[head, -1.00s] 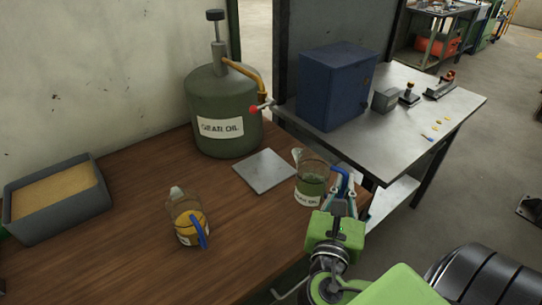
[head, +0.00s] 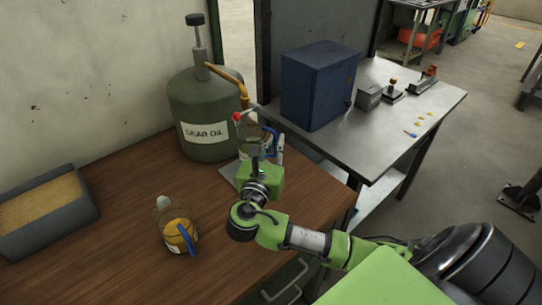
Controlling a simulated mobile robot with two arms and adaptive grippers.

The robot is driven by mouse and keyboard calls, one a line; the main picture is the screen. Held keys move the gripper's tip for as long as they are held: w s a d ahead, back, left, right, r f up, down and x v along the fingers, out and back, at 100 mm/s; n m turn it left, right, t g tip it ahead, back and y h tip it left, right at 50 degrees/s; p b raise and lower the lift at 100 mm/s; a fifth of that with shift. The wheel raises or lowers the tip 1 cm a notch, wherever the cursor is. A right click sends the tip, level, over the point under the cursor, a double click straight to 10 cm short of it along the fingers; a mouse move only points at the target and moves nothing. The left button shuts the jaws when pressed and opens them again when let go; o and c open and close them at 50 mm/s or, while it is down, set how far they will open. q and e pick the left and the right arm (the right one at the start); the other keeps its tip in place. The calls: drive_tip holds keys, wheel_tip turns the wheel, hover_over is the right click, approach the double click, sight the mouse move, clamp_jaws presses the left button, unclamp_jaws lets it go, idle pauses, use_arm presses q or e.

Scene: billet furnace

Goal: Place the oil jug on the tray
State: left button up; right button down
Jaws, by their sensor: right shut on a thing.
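A clear jug of green oil (head: 246,148) with a blue handle is at the right part of the wooden bench, in front of the gear oil drum's spout. My right gripper (head: 265,152) is shut on this oil jug at its handle side and hides much of it. The flat grey tray (head: 228,172) lies under and behind the gripper; only its left part shows. I cannot tell whether the jug touches the tray. A second jug, with amber oil (head: 174,232) and a blue handle, stands upright on the bench to the left. My left gripper is not in view.
The green gear oil drum (head: 207,110) with its spout and red knob stands close behind the tray. A grey bin of sand-coloured material (head: 45,222) is at the left. A metal table (head: 420,98) with a blue cabinet (head: 318,82) is at the right. The bench front is clear.

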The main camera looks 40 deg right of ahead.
sight(272, 155)
drive_tip(key=f, duration=0.2)
drive_tip(key=w+f, duration=0.1)
drive_tip(key=f, duration=0.3)
drive_tip(key=shift+w+f+p, duration=0.2)
drive_tip(key=shift+w+p, duration=0.05)
drive_tip(key=shift+p, duration=0.15)
drive_tip(key=shift+w+f, duration=0.25)
drive_tip(key=shift+f, duration=0.05)
drive_tip(key=shift+s, duration=0.1)
drive_tip(key=c, duration=2.2)
unclamp_jaws()
drive_tip(key=shift+f, duration=0.1)
drive_tip(key=shift+a, duration=0.1)
